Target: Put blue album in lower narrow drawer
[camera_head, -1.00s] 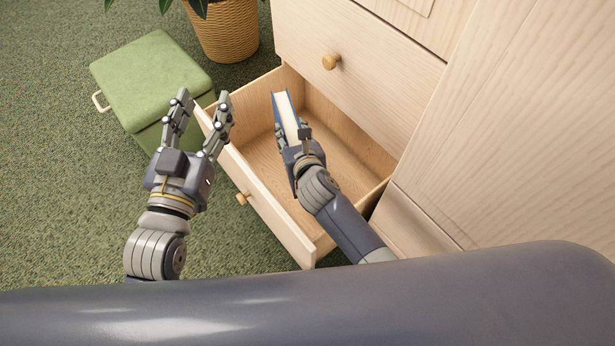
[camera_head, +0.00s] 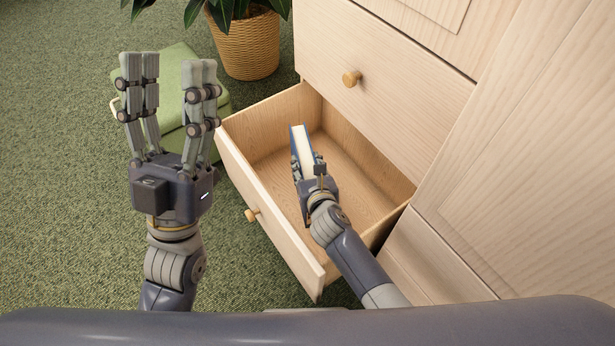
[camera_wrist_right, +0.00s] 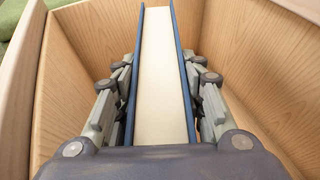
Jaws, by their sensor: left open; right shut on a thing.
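The blue album (camera_head: 301,148) has blue covers and a white page edge. My right gripper (camera_head: 309,168) is shut on it and holds it upright inside the open lower drawer (camera_head: 262,207). In the right wrist view the album (camera_wrist_right: 160,75) stands between the two fingers of my right gripper (camera_wrist_right: 160,100), with the wooden drawer walls on both sides. Whether the album touches the drawer bottom I cannot tell. My left gripper (camera_head: 170,95) is open and empty, fingers up, to the left of the drawer front.
The drawer above, with a round wooden knob (camera_head: 351,78), is closed. A green cushioned stool (camera_head: 178,85) stands behind my left gripper. A potted plant in a wicker basket (camera_head: 246,42) stands at the back. Green carpet lies open at left.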

